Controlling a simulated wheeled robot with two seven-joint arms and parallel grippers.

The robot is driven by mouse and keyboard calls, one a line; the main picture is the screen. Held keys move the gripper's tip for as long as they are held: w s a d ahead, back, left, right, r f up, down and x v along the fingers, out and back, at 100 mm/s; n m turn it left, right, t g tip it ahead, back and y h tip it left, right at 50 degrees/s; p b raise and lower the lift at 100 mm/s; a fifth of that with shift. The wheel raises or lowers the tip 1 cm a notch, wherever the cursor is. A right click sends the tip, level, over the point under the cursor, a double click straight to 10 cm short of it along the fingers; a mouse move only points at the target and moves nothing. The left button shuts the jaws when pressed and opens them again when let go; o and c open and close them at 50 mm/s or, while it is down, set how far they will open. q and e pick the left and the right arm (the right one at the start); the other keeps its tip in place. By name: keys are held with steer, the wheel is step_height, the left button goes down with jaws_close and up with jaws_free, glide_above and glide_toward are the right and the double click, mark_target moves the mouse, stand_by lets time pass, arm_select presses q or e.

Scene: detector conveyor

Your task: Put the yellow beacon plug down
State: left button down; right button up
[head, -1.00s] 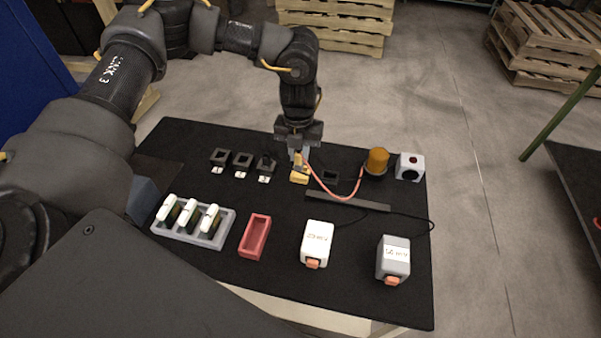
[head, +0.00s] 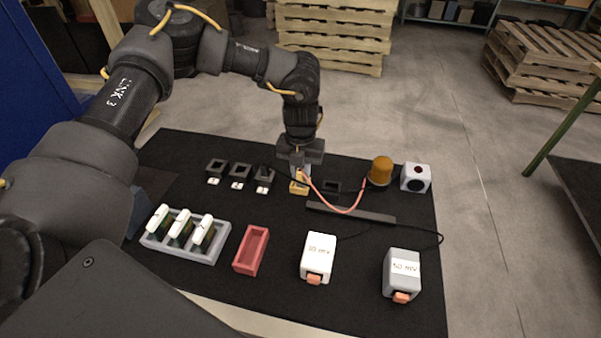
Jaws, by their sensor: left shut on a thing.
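The yellow beacon plug (head: 299,188) is at the middle of the black mat, behind the left end of a dark bar. My left gripper (head: 299,174) points straight down and is shut on the plug, its fingers hiding part of it. I cannot tell whether the plug touches the mat. A red-orange cable (head: 345,210) loops from the plug to the amber beacon (head: 380,171) on the right. My right gripper is not in view.
Black sockets (head: 240,174) stand left of the plug, and another (head: 331,188) just right. A grey rack (head: 212,257), red tray (head: 237,266), white box (head: 318,256) and grey box (head: 402,272) stand in front. A speaker box (head: 415,178) is at back right.

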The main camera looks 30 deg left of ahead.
mark_target(301, 170)
arm_select(q)
steer(key=shift+f, duration=0.2)
steer(key=c, duration=1.6)
jaws_free()
steer(key=shift+o, duration=1.5)
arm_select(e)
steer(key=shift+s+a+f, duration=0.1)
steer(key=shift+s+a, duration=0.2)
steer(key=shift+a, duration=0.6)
arm_select(q)
steer(key=shift+r, duration=0.15)
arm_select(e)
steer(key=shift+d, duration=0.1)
arm_select(q)
steer(key=shift+r, duration=0.25)
step_height(301, 170, up, 12)
steer(key=b, duration=0.1)
steer(key=shift+f, duration=0.2)
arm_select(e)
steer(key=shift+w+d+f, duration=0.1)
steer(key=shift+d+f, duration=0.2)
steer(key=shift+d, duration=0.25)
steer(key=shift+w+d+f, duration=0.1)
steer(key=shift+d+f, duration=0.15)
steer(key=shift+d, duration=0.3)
